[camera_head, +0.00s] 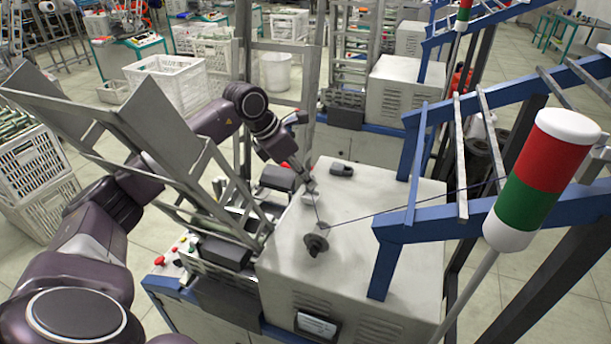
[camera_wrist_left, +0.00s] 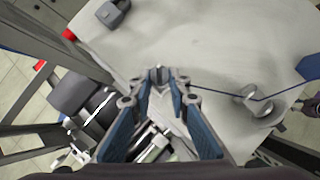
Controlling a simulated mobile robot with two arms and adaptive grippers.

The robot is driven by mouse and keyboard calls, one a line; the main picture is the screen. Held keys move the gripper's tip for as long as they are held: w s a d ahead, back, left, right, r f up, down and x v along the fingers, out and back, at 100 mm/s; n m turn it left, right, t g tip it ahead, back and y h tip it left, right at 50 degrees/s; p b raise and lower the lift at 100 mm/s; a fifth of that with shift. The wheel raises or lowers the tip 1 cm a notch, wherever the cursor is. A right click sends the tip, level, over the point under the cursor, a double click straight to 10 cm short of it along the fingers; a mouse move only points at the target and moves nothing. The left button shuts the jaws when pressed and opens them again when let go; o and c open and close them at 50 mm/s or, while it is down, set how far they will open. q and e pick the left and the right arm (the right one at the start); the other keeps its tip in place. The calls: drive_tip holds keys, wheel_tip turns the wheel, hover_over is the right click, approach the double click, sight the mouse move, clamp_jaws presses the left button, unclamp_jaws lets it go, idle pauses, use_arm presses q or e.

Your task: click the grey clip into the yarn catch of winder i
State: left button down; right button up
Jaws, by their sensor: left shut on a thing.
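My left gripper (camera_head: 310,188) is low over the pale winder cabinet top (camera_head: 378,205). In the left wrist view its blue-sided fingers (camera_wrist_left: 159,78) close at the tips on a small grey piece, which looks like the grey clip (camera_wrist_left: 158,73); the fingers hide most of it. The fitting shows in the wrist view (camera_wrist_left: 257,103), right of the fingers. I cannot make out which part is the yarn catch. My right gripper is out of view.
A dark grey block (camera_head: 341,169) lies on the cabinet top beyond the gripper. A blue frame (camera_head: 440,222) and a red-green signal lamp (camera_head: 540,180) stand at right. Grey metal framework (camera_head: 165,125) is close beside my left arm. The right cabinet top is largely clear.

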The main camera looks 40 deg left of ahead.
use_arm(q)
drive_tip(key=shift+f+b, duration=0.3)
drive_tip(key=shift+f, duration=0.15)
drive_tip(key=shift+f+b, duration=0.55)
drive_tip(key=shift+f, duration=0.2)
drive_tip(key=c, duration=1.7)
unclamp_jaws()
drive_tip(key=shift+c, duration=0.2)
drive_tip(key=v, duration=0.7)
drive_tip(key=shift+r, duration=0.25)
drive_tip(key=shift+s+a, duration=0.1)
drive_tip(key=shift+s, duration=0.05)
